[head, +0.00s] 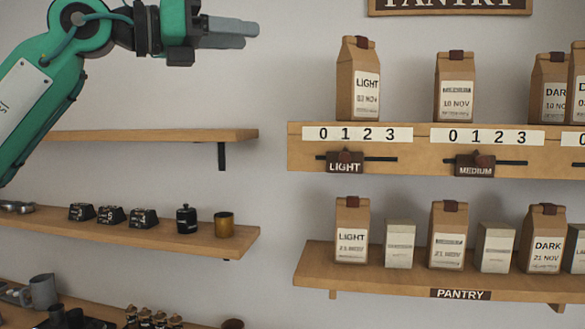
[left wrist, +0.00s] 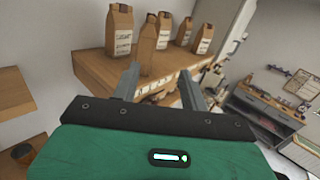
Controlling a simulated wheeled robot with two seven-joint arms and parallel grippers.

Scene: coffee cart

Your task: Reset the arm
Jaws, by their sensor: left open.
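My left arm, green with dark joints, reaches in from the upper left of the head view. Its gripper (head: 232,34) is held in the air, pointing right, above the left wall shelves and left of the upper pantry shelf. In the left wrist view the gripper (left wrist: 158,85) has its two grey fingers apart with nothing gripped between them. Coffee bags on a shelf show beyond the fingertips there. My right gripper is in neither view.
The upper pantry shelf (head: 420,167) holds brown coffee bags, one labelled LIGHT (head: 358,80). The lower pantry shelf (head: 380,285) holds brown bags and pale boxes. The middle-left shelf (head: 160,238) holds small dark blocks and canisters. The upper-left shelf (head: 160,135) looks bare.

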